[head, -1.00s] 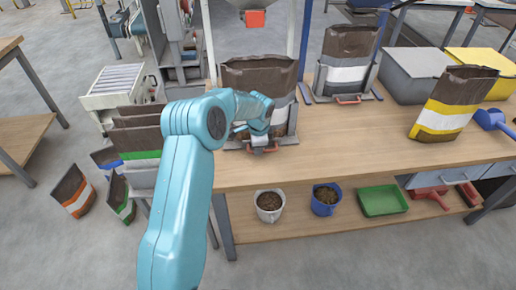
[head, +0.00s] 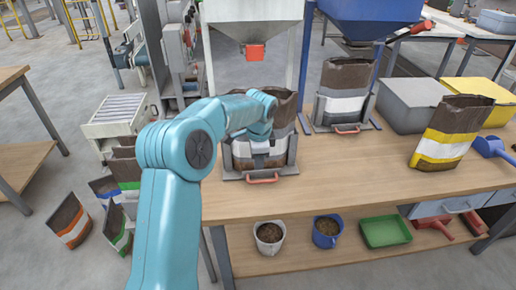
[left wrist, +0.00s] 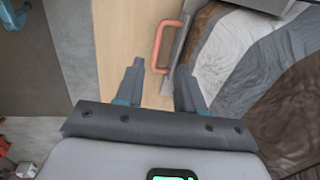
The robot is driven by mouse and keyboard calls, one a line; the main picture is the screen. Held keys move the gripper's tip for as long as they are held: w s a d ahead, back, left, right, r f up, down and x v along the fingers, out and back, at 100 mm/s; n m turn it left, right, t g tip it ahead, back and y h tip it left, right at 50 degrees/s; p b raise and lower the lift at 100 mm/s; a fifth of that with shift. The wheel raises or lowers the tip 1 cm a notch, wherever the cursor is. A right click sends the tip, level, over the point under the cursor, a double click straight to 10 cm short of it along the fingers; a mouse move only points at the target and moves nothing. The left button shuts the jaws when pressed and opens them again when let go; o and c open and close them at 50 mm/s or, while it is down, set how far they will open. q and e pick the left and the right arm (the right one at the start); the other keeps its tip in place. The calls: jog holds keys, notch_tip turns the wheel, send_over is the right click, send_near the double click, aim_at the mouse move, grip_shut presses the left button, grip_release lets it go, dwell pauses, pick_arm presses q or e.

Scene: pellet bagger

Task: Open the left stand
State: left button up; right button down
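The left stand (head: 231,172) is a grey frame on the bench. It has side plates, a red handle (head: 263,180) at its front, and a brown bag (head: 284,104) with a pale band standing in it. I cannot tell whether the stand is open or shut. My left gripper (left wrist: 160,68) is open and empty. In the head view it hangs in front of the bag, above the handle, its fingers mostly hidden by my wrist. In the left wrist view the red handle (left wrist: 158,40) lies just past the fingertips, apparently not gripped. My right gripper is not in view.
A second stand (head: 312,125) with a bag is to the right. Grey (head: 405,110) and yellow bins, a yellow-banded bag (head: 446,140) and a blue scoop (head: 490,146) are further right. A red-tipped hopper (head: 255,52) hangs above. The bench front is clear.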

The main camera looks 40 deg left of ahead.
pick_arm(q)
jog(key=r, duration=0.5)
jog(key=shift+s+d, duration=0.3)
jog(key=shift+s, duration=0.15)
